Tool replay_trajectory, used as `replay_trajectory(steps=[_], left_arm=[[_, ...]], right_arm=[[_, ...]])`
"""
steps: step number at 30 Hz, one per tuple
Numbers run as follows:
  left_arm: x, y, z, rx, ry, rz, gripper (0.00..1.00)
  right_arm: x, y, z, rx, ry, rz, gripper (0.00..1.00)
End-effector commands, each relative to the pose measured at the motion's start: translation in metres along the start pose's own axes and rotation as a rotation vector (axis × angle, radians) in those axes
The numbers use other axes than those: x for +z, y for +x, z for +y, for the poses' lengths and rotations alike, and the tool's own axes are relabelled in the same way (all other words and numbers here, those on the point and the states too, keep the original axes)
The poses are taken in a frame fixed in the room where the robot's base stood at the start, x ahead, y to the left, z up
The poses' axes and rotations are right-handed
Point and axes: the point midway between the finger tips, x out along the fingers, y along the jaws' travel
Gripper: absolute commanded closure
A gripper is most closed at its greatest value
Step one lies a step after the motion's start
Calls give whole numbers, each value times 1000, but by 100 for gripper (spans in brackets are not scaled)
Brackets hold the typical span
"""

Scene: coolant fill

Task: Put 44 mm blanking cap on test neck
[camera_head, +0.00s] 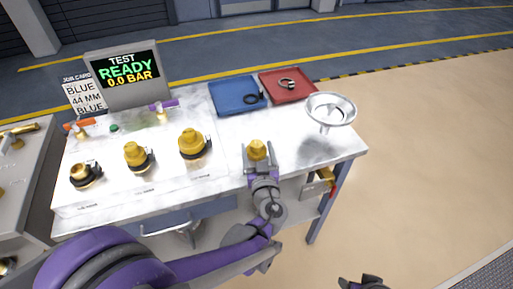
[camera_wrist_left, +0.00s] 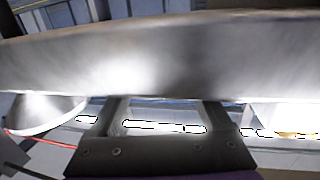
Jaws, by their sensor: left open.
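A yellow stepped cap (camera_head: 257,150) shows at the tips of my left gripper (camera_head: 258,157), near the front of the bench. The left jaws are open, with a finger on each side of the cap; I cannot tell whether they touch it. In the left wrist view the spread fingers (camera_wrist_left: 163,115) show below a large grey metal surface, and no cap is clear between them. On the bench, a brass neck (camera_head: 86,173) with a dark collar looks open. Two larger yellow pieces, one in the middle (camera_head: 136,154) and one at right (camera_head: 192,142), stand on dark collars. Their sizes are unreadable.
A screen (camera_head: 128,72) reads "TEST READY 0.0 BAR", beside a job card (camera_head: 85,97) reading "BLUE 44 MM BLUE". A blue tray (camera_head: 225,98) and red tray (camera_head: 274,92) hold rings. A funnel (camera_head: 331,108) stands at right. My right gripper (camera_head: 362,283) is partly cut off below.

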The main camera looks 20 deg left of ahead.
Motion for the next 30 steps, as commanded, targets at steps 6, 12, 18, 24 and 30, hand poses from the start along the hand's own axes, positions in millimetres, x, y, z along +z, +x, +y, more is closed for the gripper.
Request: replay_trajectory(steps=[6,12,18,24,30], left_arm=[[0,17,0,0,1,0,19],[0,16,0,0,1,0,31],[0,16,0,0,1,0,67],[0,16,0,0,1,0,100],[0,16,0,0,1,0,100]], right_arm=[[0,1,0,0,0,0,37],[0,1,0,0,0,0,37],[0,1,0,0,0,0,37],[0,1,0,0,0,0,37],[0,1,0,0,0,0,37]])
